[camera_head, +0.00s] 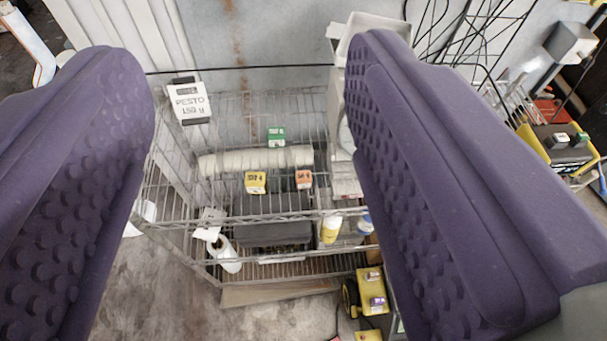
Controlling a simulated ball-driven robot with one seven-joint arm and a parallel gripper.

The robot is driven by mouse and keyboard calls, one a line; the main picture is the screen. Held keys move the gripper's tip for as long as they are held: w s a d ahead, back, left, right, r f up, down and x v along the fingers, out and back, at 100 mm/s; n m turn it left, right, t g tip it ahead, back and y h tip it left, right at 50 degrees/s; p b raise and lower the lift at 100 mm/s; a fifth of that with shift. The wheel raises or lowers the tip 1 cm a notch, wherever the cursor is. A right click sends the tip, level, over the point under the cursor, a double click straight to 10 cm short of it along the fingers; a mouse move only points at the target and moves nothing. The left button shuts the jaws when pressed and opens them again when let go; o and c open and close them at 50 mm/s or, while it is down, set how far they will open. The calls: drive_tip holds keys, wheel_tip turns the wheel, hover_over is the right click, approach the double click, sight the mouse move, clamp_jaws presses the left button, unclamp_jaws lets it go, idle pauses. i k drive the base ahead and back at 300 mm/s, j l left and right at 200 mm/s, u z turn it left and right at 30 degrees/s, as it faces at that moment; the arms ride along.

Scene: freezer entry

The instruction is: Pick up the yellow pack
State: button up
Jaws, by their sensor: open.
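The yellow pack (255,183) is a small box with dark print on its front. It stands on the top level of a wire rack, left of a small orange pack (304,180) and in front of a green pack (276,136). My gripper (240,85) is open, with its two purple studded fingers wide apart at the left and right of the picture. The yellow pack shows between the fingers, well beyond them, and nothing is held.
A white roll (258,160) lies behind the yellow pack. Bottles (331,229) stand lower right. A yellow tool (374,291) is by the rack's right foot. Bare floor shows in front.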

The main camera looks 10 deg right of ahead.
sight(255, 182)
drive_tip(key=u, duration=0.5)
drive_tip(key=i+j+u, duration=0.1)
drive_tip(key=u, duration=0.9)
drive_tip(key=i+u, duration=0.1)
drive_tip(key=u, duration=0.85)
drive_tip(key=i+u, duration=0.1)
drive_tip(key=u, duration=0.4)
drive_tip(key=i+l+u, duration=0.1)
drive_tip(key=l+u, duration=0.35)
drive_tip(key=l+z, duration=0.2)
drive_tip(key=z, duration=0.2)
drive_tip(key=l+z, duration=0.2)
drive_tip(key=z, duration=0.2)
drive_tip(key=l+z, duration=0.1)
drive_tip(key=z, duration=0.35)
drive_tip(key=l+z, duration=0.15)
drive_tip(key=z, duration=0.25)
drive_tip(key=l+z, duration=0.1)
drive_tip(key=z, duration=0.35)
drive_tip(key=l+z, duration=0.15)
drive_tip(key=z, duration=0.3)
drive_tip(key=i+z, duration=0.1)
drive_tip(key=z, duration=0.3)
drive_tip(key=i+l+z, duration=0.1)
drive_tip(key=z, duration=0.35)
